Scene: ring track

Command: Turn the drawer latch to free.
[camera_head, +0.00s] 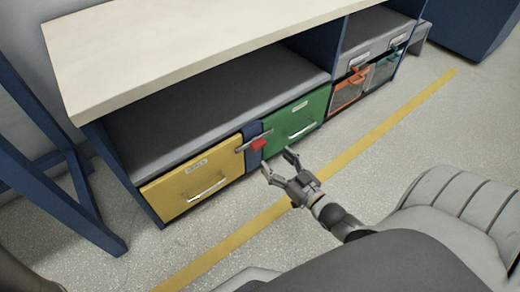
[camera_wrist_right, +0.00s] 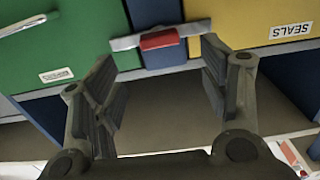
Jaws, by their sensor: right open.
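The drawer latch is a grey bar with a red grip (camera_head: 258,143) on the blue divider between the yellow drawer (camera_head: 192,180) and the green drawer (camera_head: 297,120). In the right wrist view the latch (camera_wrist_right: 160,39) lies crosswise, its ends reaching over the edges of both drawers. Both drawers look shut. My right gripper (camera_head: 278,161) is open and empty, in front of and a little below the latch. In the right wrist view its fingers (camera_wrist_right: 158,62) stand apart on either side of the red grip, not visibly touching it. My left gripper is not in view.
Both drawers have silver handles and white labels; the yellow one's reads SEALS (camera_wrist_right: 291,31). A pale worktop (camera_head: 190,45) overhangs the open grey shelf (camera_head: 220,95). Orange and teal bins (camera_head: 350,90) stand at right. A yellow line (camera_head: 365,145) crosses the clear floor.

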